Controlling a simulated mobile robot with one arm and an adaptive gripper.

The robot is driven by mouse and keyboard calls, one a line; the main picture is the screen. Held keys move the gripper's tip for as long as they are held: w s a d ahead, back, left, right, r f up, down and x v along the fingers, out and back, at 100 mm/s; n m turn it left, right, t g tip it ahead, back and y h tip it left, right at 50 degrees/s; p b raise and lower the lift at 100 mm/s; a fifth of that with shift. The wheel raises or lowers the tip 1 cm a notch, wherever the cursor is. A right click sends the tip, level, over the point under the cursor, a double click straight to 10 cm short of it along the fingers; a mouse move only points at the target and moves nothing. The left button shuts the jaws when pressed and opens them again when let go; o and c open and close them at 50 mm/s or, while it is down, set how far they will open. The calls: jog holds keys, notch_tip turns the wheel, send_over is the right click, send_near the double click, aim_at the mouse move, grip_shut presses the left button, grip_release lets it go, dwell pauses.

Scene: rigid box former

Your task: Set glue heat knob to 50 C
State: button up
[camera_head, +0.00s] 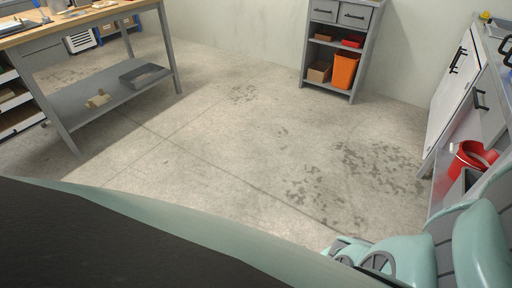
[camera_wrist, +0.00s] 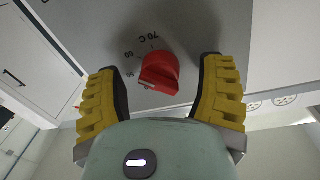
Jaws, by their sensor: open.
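The red glue heat knob (camera_wrist: 160,72) shows in the wrist view on a grey panel (camera_wrist: 190,25), between my two fingers. A white "70 C" is not the colour here; the dark "70 C" label sits above the knob, with smaller marks to its left, the lower ones hard to read. A small pale mark shows on the knob's lower left edge; the exact setting cannot be told. My gripper (camera_wrist: 163,90) is open, with its yellow, dark-padded fingers either side of the knob and visible gaps on both sides. The knob and gripper are not visible in the head view.
In the head view, a workbench (camera_head: 110,15) stands at the left and a grey shelf unit (camera_head: 312,50) at the back with an orange bin (camera_head: 345,70). A grey cabinet at the right holds a red bucket (camera_head: 470,160). The concrete floor (camera_head: 230,130) between is clear.

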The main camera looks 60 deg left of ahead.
grip_shut()
dwell(0.7)
